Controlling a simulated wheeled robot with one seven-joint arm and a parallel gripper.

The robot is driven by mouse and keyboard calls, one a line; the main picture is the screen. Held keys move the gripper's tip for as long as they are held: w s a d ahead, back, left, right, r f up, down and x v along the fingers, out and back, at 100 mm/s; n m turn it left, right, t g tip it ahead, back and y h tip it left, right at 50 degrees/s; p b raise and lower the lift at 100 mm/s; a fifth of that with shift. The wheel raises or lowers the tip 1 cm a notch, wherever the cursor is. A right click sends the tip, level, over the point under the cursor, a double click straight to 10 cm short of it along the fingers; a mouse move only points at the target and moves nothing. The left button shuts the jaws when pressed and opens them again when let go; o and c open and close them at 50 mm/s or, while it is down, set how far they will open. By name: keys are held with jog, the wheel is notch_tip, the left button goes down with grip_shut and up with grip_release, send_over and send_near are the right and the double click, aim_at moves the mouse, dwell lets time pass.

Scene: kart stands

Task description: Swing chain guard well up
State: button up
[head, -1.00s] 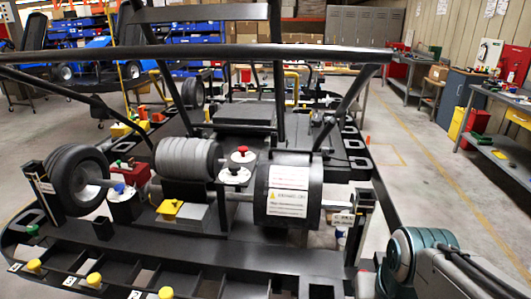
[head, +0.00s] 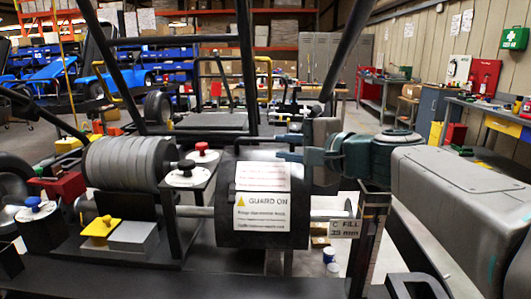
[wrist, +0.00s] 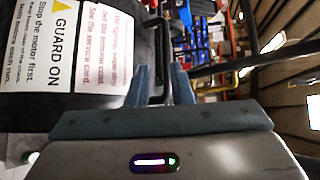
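The chain guard (head: 262,222) is a dark rounded cover with white "GUARD ON" labels. It sits down over the axle (head: 195,212) in the middle of the head view. It also fills the left of the wrist view (wrist: 100,92), seen sideways. My gripper (head: 284,155) is at the guard's upper right edge, fingers pointing left. In the wrist view its two blue-grey fingers (wrist: 161,78) stand apart with a gap. A thin dark part shows between and beyond them; I cannot tell whether they touch it. The guard's far side is hidden.
A grey ribbed drum (head: 125,163), a red knob (head: 202,149) and a yellow block (head: 101,229) are left of the guard. A black frame bar (head: 247,65) rises behind it. A "C FILL" tag (head: 344,229) hangs at the right post.

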aim_at(266, 141)
jog(key=shift+w+r, duration=0.15)
jog(key=shift+w, duration=0.2)
jog(key=shift+x, duration=3.6)
jog(key=shift+r, duration=0.15)
grip_shut()
